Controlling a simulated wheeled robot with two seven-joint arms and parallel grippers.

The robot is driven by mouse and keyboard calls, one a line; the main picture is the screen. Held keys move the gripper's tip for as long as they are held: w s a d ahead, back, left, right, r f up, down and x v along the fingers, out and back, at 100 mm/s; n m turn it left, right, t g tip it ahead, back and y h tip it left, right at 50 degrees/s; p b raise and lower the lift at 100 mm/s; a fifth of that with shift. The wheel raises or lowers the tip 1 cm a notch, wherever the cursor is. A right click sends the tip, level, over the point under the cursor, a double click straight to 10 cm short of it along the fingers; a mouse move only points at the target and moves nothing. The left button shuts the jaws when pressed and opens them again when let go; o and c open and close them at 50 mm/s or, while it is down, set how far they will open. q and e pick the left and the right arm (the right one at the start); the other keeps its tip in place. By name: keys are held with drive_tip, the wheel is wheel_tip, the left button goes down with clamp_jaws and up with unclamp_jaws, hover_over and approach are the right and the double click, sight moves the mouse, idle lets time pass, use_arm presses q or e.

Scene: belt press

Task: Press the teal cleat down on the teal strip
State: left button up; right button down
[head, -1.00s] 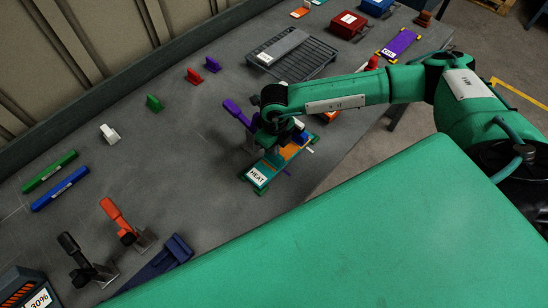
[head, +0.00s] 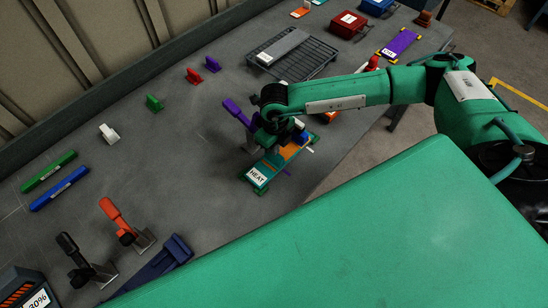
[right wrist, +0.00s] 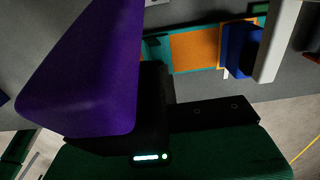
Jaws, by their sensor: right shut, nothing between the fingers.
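The teal strip (head: 257,175) lies near the table's front edge, with a HEAT label on its near end and an orange panel on top. It also shows in the right wrist view (right wrist: 188,70), beneath the orange panel. A small teal piece on it (right wrist: 154,46), beside the orange panel, looks like the teal cleat. My gripper hides part of it, so I cannot tell whether it sits fully down. My right gripper (head: 271,150) is shut and empty, low over the middle of the strip. My left gripper is not in view.
A clamp with a purple lever (head: 236,111) stands close beside my right gripper and fills much of the wrist view (right wrist: 85,80). A blue block (right wrist: 238,50) stands at the strip's far part. Red-orange (head: 116,214) and black (head: 70,245) levers stand at front left.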

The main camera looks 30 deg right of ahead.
drive_tip(key=shift+s+f+b, duration=0.15)
drive_tip(key=shift+f+b, duration=0.1)
drive_tip(key=shift+b, duration=0.05)
idle(0.5)
drive_tip(key=shift+r+p, duration=0.55)
drive_tip(key=shift+r, duration=0.35)
wheel_tip(320, 180, up, 6)
drive_tip(key=p, duration=0.2)
drive_tip(key=shift+r+p, duration=0.25)
drive_tip(key=shift+p, duration=0.15)
